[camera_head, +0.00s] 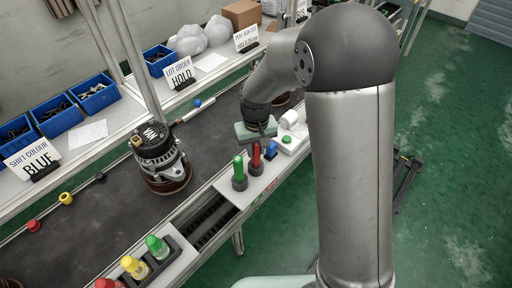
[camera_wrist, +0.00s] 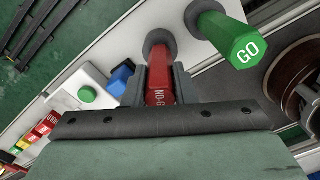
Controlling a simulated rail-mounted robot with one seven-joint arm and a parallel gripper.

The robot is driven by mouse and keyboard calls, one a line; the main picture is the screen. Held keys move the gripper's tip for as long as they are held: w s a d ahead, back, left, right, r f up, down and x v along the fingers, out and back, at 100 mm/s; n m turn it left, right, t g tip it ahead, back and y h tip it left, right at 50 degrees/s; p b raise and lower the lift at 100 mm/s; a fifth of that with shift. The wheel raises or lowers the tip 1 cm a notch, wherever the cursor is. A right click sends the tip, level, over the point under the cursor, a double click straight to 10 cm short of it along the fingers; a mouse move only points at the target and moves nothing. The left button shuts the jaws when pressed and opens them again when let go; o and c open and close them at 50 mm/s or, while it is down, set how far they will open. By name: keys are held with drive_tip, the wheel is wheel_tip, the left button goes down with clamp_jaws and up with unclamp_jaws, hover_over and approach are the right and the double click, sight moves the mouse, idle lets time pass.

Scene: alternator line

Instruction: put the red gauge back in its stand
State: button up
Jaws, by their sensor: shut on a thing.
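The red gauge (camera_wrist: 158,82), marked NO-GO, is between the two fingers of my gripper (camera_wrist: 158,92), which is shut on it. It also shows in the head view (camera_head: 256,156), upright below my gripper (camera_head: 257,140). Its lower end meets a dark round stand (camera_head: 256,170), seen as a dark ring in the wrist view (camera_wrist: 155,37). I cannot tell how deep it sits. The green GO gauge (camera_wrist: 232,38) stands in its own dark holder beside it, and shows to the left in the head view (camera_head: 239,166).
A blue block (camera_head: 271,149) and a white box with a green button (camera_head: 287,140) are close to the gauge, on the same white ledge. An alternator (camera_head: 160,158) stands on the dark conveyor. Green, yellow and red bottles (camera_head: 157,247) stand at the front left.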

idle(0.3)
drive_tip(key=o, duration=0.9)
drive_tip(key=shift+r, duration=0.1)
